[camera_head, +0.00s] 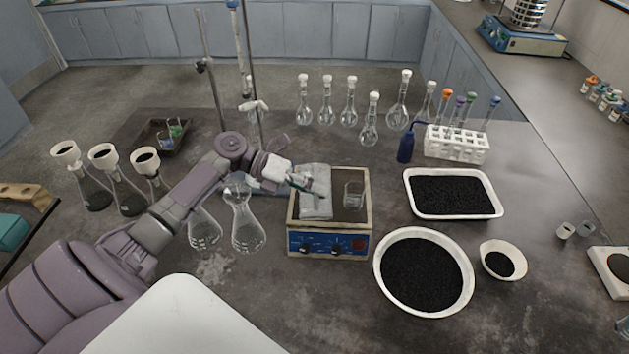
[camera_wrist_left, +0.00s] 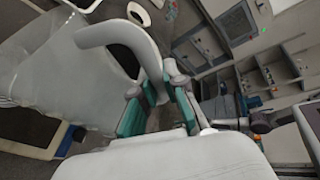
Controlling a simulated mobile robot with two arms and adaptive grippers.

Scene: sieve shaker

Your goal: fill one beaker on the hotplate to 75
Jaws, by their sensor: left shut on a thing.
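The hotplate (camera_head: 327,243) has a tan case and a blue front panel with knobs. A small clear glass beaker (camera_head: 354,196) stands on the right of its top. My left gripper (camera_head: 308,191) is over the hotplate's left part, shut on the handle of a translucent pitcher (camera_head: 315,177). The wrist view shows the pitcher's curved pale handle (camera_wrist_left: 118,34) between the teal finger pads (camera_wrist_left: 160,112). The pitcher hides the left part of the hotplate top. I cannot tell any liquid level in it or the beaker. My right gripper is out of view.
Two flasks (camera_head: 248,229) stand left of the hotplate, close under my left arm. A stand (camera_head: 254,80) rises behind. Volumetric flasks (camera_head: 369,123) are behind right. A black-filled tray (camera_head: 453,214) and bowl (camera_head: 422,310) lie right. Funnel-topped flasks (camera_head: 131,199) stand left.

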